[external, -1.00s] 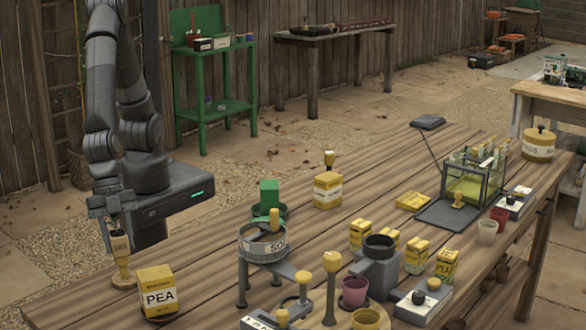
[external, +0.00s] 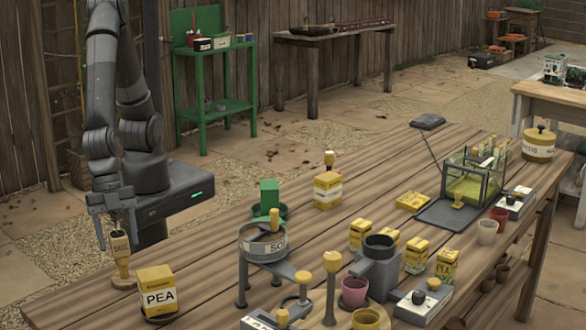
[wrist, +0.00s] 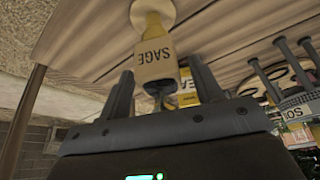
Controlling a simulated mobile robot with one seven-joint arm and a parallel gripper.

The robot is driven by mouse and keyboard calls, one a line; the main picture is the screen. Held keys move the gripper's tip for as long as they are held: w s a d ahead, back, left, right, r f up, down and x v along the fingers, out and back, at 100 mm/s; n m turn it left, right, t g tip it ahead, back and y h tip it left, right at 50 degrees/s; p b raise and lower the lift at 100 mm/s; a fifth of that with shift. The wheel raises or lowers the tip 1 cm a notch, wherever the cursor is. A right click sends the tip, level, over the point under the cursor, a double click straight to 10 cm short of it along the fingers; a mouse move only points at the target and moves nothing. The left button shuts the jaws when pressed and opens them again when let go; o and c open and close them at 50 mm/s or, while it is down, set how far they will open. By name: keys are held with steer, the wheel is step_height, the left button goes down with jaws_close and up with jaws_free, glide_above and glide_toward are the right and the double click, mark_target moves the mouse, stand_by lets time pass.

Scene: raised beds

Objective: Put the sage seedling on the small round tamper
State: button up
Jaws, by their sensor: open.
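The sage seedling (external: 120,245) is a small tan pot lettered SAGE with a dark top. It stands on the small round tamper (external: 123,281), a yellow piece with a wide round base on the near left of the table. In the wrist view the seedling (wrist: 155,62) and the tamper's pale base (wrist: 152,13) also show, with the pot resting against the tamper's yellow part. My gripper (external: 117,236) is open, its fingers on either side of the pot's upper end, with gaps visible in the wrist view (wrist: 163,85).
A yellow PEA packet (external: 157,293) stands just right of the tamper. A grey round sieve (external: 262,243) on legs, several tampers and more packets fill the table's front middle. The table's back left is clear.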

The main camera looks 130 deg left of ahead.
steer(key=v, duration=1.1)
steer(key=shift+r, duration=0.2)
steer(key=w+a+r+n+t, duration=0.1)
steer(key=a+r+n, duration=0.15)
steer(key=a, duration=0.65)
steer(key=w+a+r+n+t, duration=0.1)
steer(key=a+r, duration=0.3)
steer(key=a, duration=0.6)
steer(key=s+a+r+y, duration=0.1)
steer(key=s+a+r, duration=0.1)
steer(key=s+a, duration=1)
steer(key=shift+a+r+n+g+y, duration=0.3)
steer(key=shift+a+n+y, duration=0.15)
steer(key=shift+a, duration=0.65)
